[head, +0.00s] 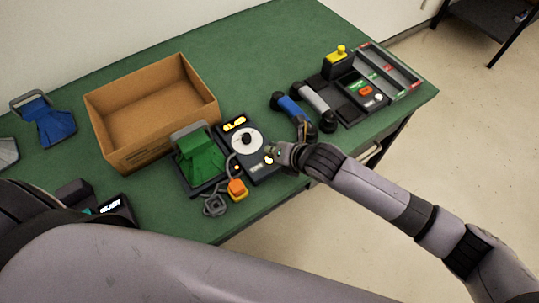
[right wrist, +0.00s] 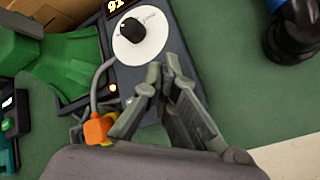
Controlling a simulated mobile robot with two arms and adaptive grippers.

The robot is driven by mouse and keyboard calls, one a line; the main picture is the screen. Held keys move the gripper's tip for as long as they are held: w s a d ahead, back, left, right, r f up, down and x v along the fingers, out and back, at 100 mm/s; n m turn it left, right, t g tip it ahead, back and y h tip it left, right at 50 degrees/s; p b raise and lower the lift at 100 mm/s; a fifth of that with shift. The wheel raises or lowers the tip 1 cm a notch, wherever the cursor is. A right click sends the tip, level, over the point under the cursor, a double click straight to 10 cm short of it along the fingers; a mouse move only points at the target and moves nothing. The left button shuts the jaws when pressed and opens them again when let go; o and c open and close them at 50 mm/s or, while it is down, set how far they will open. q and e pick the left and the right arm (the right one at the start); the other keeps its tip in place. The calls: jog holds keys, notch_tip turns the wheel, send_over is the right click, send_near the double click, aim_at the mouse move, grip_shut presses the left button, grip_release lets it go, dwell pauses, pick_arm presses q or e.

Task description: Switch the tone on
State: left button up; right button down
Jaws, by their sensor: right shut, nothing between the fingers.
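A dark box with a white dial (head: 247,140), a black knob and a lit yellow display stands near the table's middle. The dial shows larger in the right wrist view (right wrist: 140,38), with part of the display above it. My right gripper (head: 270,152) is shut and empty, over the box's lower right part. In the right wrist view its fingertips (right wrist: 160,75) are just below the dial and hide the box's lower face. Whether they touch the box I cannot tell. No marked tone switch is clear to see. My left gripper is not in view.
A green cradle (head: 200,155) stands left of the box, with an orange piece (head: 237,188) on a grey cable in front. An open cardboard box (head: 128,142) is behind left. A blue handset (head: 290,106) and a console with a yellow-topped block (head: 340,62) are to the right.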

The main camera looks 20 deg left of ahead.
notch_tip(320, 180, up, 6)
jog(key=p, duration=0.5)
jog(key=shift+r+p, duration=0.1)
jog(key=shift+p, duration=0.3)
